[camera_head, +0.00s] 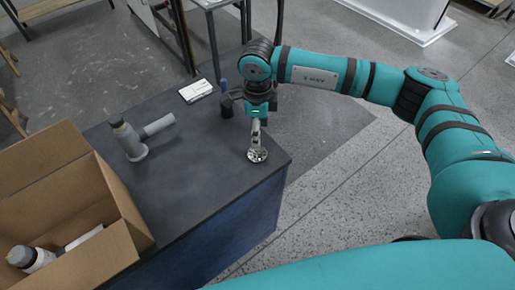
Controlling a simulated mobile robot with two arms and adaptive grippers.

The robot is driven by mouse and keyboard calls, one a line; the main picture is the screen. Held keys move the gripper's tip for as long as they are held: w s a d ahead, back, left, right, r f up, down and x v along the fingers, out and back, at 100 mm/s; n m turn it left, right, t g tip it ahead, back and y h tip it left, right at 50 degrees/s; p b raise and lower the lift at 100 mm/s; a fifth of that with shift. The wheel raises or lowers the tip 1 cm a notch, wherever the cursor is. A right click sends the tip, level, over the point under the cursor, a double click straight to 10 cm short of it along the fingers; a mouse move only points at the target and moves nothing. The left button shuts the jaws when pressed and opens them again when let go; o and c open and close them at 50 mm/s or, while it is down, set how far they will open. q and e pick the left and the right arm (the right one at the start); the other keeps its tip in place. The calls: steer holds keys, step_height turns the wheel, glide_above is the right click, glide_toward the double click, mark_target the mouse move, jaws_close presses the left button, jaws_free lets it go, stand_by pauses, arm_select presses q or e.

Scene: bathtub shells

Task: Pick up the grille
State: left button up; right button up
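The grille (257,156), a small round silvery piece, is on the dark table near its right corner. My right gripper (256,136) comes down from above, with its fingertips right over the grille. The fingers appear as one narrow silvery shape, so I cannot tell whether they are apart, or whether they touch or grip the grille. My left gripper is not in view.
A white booklet-like item (195,91) and a dark, blue-topped item (225,100) are at the back. An open cardboard box (118,190) holds a bottle-like part (32,258). The table centre is clear.

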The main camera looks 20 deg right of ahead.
mark_target(257, 149)
step_height(257, 149, down, 3)
steer(key=shift+a+f, duration=0.1)
steer(key=shift+f+p, duration=0.5)
steer(key=shift+p, duration=0.3)
step_height(257, 149, down, 4)
steer(key=shift+r+p, duration=0.2)
steer(key=shift+p, duration=0.5)
steer(key=shift+f, duration=0.3)
steer(key=shift+w, duration=0.1)
jaws_close()
